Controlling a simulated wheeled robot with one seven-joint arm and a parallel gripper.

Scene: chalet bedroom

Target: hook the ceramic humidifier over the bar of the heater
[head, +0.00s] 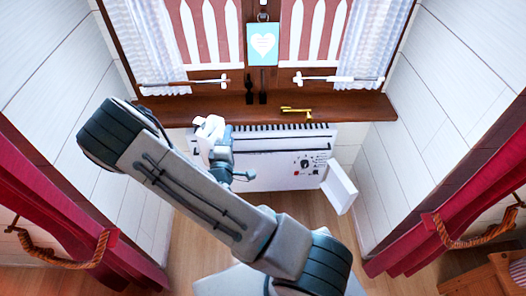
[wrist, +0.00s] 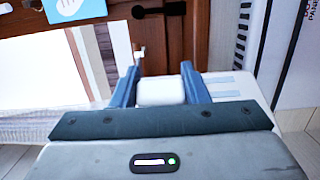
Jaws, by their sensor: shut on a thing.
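My gripper (wrist: 160,78) is shut on a white block-like part, which I take to be the ceramic humidifier (wrist: 160,93); its blue fingers press on both sides. A white surface with pale blue stripes shows beside the right finger, and I cannot tell whether it belongs to the same piece. In the head view the white piece (head: 209,127) is at the left end of the heater (head: 268,172), above or in front of its top. The heater is white, with a dark top grille and a dark slot line along its front. Its bar is not clearly made out, nor is any contact.
A wooden window sill (head: 350,107) runs behind and above the heater, with a brass-coloured handle (head: 296,110) on it. A heart card (head: 263,44) hangs above. A tilted white panel (head: 339,187) stands at the heater's right end. Red curtains (head: 75,230) flank both sides.

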